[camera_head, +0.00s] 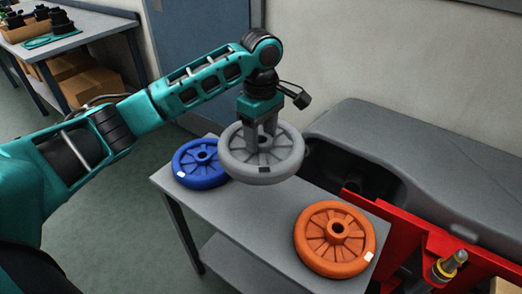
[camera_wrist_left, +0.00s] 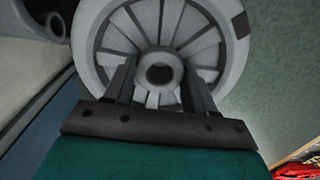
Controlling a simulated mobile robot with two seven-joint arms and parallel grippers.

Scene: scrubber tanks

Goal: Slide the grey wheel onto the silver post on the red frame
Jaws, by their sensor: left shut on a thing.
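The grey wheel (camera_head: 262,165) is a spoked disc held roughly level above the grey table. My left gripper (camera_head: 264,145) is shut on its hub from above. In the left wrist view the wheel (camera_wrist_left: 165,38) fills the upper middle, with the fingers (camera_wrist_left: 160,95) on either side of its hub hole. The red frame (camera_head: 420,235) stands at the lower right of the head view. A silver post (camera_head: 456,258) with a yellow part at its base sticks out from it at an angle. The gripper and wheel are up and left of the post, well apart. My right gripper is in neither view.
A blue wheel (camera_head: 201,164) lies at the table's far left, and an orange wheel (camera_head: 335,239) at its near right. The grey table (camera_head: 235,217) has bare space between them. A large dark grey machine body (camera_head: 425,165) stands behind. A workbench (camera_head: 90,27) is at the upper left.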

